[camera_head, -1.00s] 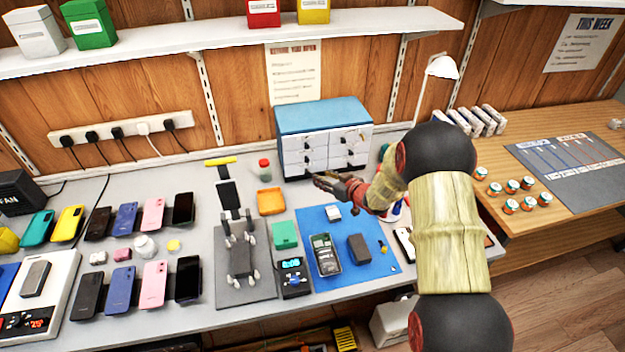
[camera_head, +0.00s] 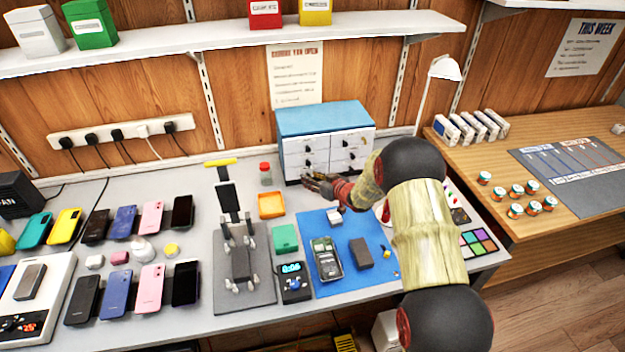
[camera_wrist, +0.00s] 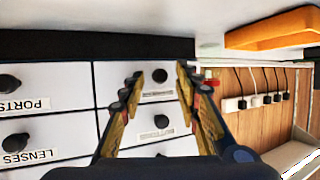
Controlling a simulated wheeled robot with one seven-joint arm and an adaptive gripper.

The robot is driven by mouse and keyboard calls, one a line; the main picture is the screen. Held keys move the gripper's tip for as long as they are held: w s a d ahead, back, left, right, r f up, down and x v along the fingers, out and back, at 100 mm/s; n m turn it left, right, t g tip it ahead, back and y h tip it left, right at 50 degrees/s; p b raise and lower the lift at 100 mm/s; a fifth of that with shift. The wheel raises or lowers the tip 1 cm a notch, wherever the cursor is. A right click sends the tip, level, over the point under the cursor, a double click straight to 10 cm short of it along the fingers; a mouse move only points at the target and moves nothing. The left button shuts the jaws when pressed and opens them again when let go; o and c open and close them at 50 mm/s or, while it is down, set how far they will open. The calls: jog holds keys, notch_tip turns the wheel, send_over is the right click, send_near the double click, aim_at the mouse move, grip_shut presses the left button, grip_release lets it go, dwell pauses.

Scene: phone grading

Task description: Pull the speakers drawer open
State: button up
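The small drawer cabinet (camera_head: 322,119) with a blue top and white drawer fronts stands at the back of the bench. In the wrist view, labels reading PORTS (camera_wrist: 25,105) and LENSES (camera_wrist: 28,156) show on the left drawers. The labels on the nearer drawers are too blurred to read, so I cannot tell which is the speakers drawer. All visible drawers look closed. My gripper (camera_head: 318,183) is low in front of the cabinet. In the wrist view its fingers (camera_wrist: 158,82) are apart, with a black knob (camera_wrist: 159,75) between them in the picture; contact is not clear.
An orange tray (camera_head: 271,204) and a red-capped jar (camera_head: 265,174) stand left of the cabinet. A white lamp (camera_head: 443,68) stands at right. Phones fill the left side of the bench.

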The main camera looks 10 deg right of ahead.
jog(key=shift+c, duration=1)
grip_shut()
jog(key=shift+s, duration=0.1)
